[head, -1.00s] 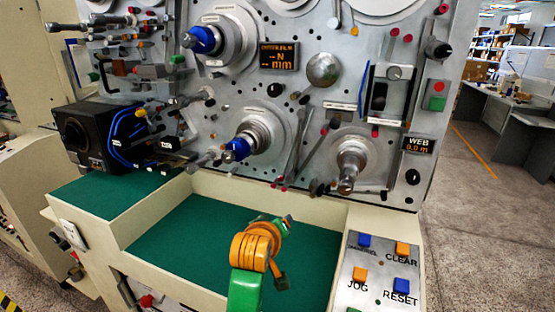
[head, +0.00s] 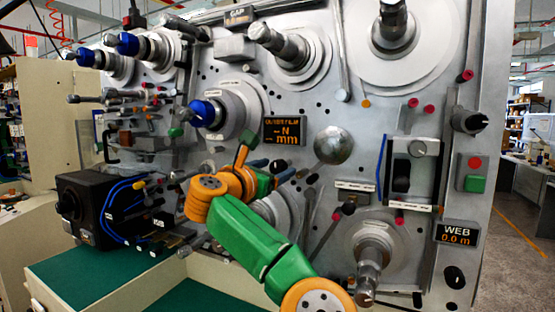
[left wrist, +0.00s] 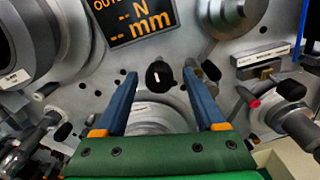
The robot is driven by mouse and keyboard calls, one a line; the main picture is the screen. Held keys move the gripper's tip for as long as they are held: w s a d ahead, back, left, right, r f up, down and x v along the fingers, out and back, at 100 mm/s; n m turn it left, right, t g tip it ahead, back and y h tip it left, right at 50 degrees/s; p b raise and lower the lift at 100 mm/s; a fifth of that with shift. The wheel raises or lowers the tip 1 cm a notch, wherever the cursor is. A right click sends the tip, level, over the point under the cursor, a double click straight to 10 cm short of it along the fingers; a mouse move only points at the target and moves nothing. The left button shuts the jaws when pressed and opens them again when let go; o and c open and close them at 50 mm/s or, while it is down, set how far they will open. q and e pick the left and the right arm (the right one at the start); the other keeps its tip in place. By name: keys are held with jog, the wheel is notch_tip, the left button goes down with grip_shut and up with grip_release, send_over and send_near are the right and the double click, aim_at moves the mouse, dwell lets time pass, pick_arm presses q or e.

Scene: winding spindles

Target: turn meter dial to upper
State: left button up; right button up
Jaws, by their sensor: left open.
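A black dial (left wrist: 158,75) with a white mark sits on the grey panel below the orange-lettered display (head: 284,130). In the left wrist view the mark looks nearly upright. My left gripper (left wrist: 161,79) is open, with one blue finger at each side of the dial in that view. I cannot tell whether the fingers touch it. In the head view the left gripper (head: 287,168) is close to the panel under the display and mostly covers the dial. My right gripper is not in view. Another black knob (head: 453,277) sits below the WEB display (head: 457,234).
A silver dome (head: 332,145) stands out right of the display. Spindles project from the panel, one with a blue tip (head: 203,112) to the left and one at lower right (head: 368,270). A black box (head: 82,208) stands at the left on the green-topped ledge (head: 75,268).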

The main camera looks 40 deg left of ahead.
pick_arm(q)
jog(key=shift+w+a, duration=0.2)
jog(key=shift+w, duration=0.35)
jog(key=shift+w+a+f, duration=0.1)
jog(key=shift+w+f, duration=0.05)
jog(key=shift+w, duration=0.1)
jog(key=shift+s, duration=0.15)
jog(key=c, duration=0.3)
grip_shut()
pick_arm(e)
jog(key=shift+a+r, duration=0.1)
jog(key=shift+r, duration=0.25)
